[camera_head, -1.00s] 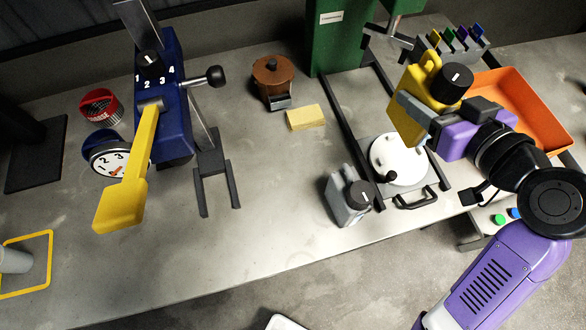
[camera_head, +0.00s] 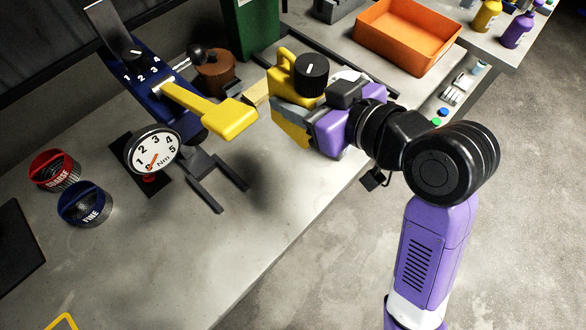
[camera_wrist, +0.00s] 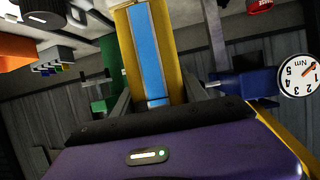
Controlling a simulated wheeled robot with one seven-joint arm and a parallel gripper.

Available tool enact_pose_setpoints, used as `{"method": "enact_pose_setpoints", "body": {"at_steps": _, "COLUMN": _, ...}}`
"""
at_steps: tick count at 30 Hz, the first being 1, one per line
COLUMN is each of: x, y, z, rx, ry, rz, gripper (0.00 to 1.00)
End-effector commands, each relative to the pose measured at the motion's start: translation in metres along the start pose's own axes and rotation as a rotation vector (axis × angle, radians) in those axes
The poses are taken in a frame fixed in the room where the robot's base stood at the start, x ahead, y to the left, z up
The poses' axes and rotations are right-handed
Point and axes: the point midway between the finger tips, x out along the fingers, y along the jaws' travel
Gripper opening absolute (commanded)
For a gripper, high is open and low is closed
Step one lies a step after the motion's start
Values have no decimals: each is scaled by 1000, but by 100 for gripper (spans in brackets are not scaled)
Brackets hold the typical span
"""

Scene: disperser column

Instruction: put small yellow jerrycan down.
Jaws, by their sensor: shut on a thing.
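In the wrist view the jerrycan (camera_wrist: 122,48) fills the top middle, yellow with a blue strip, between the fingers. The jerrycan's underside is hidden in the head view, and I cannot tell its exact height.
The blue press (camera_head: 150,90) with a yellow lever (camera_head: 225,115) and a dial (camera_head: 153,150) stands left of my gripper. An orange tray (camera_head: 408,38) is at the back right. The front bench (camera_head: 240,245) is clear.

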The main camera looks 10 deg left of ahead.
Motion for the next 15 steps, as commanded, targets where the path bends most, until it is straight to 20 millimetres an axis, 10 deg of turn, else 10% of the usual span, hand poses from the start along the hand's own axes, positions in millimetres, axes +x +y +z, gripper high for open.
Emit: {"method": "enact_pose_setpoints", "body": {"at_steps": 15, "x": 44, "y": 0, "z": 109, "rx": 3, "ry": -3, "rz": 0, "gripper": 0}}
